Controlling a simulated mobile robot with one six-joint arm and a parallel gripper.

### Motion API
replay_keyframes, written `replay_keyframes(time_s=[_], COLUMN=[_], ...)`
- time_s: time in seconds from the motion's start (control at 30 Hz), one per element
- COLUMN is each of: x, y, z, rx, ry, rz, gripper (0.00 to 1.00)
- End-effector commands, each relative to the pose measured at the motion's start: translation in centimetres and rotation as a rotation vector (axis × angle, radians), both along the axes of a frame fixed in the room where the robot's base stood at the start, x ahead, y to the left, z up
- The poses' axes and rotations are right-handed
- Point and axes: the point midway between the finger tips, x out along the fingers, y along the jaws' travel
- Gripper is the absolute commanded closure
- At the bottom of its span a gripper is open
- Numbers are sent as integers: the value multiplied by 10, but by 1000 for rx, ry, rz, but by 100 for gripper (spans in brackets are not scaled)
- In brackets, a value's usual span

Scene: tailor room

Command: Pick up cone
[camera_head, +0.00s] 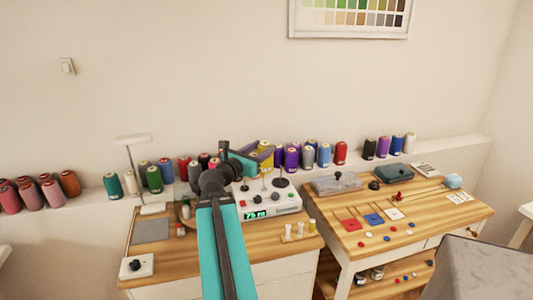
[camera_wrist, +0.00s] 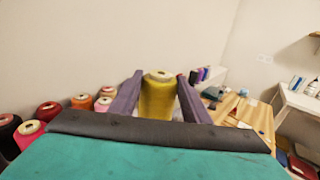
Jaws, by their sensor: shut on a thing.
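The cone is a yellow spool of thread (camera_wrist: 157,99) with a pale top, upright in the wrist view. My gripper (camera_wrist: 159,78) is shut on it, with one purple finger on each side. In the head view the yellow cone (camera_head: 265,146) shows partly between the fingers of my gripper (camera_head: 258,156), above the left table by the wall ledge. The fingers and arm hide part of it there. Its lower end is hidden behind my gripper's body in the wrist view.
Several coloured thread cones stand along the wall ledge (camera_head: 470,148). A white machine with a green display (camera_head: 270,208) and a desk lamp (camera_head: 135,160) stand on the left table (camera_head: 180,261). The right table (camera_head: 440,215) holds boxes and small coloured pieces.

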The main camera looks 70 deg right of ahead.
Motion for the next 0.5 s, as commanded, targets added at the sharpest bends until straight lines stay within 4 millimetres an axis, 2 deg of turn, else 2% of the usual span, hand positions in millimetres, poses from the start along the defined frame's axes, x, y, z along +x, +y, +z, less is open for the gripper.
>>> replay_keyframes(time_s=[0.5], x=[1], y=[10], z=[-3], rx=[-8], ry=[-2], rz=[1], gripper=[87])
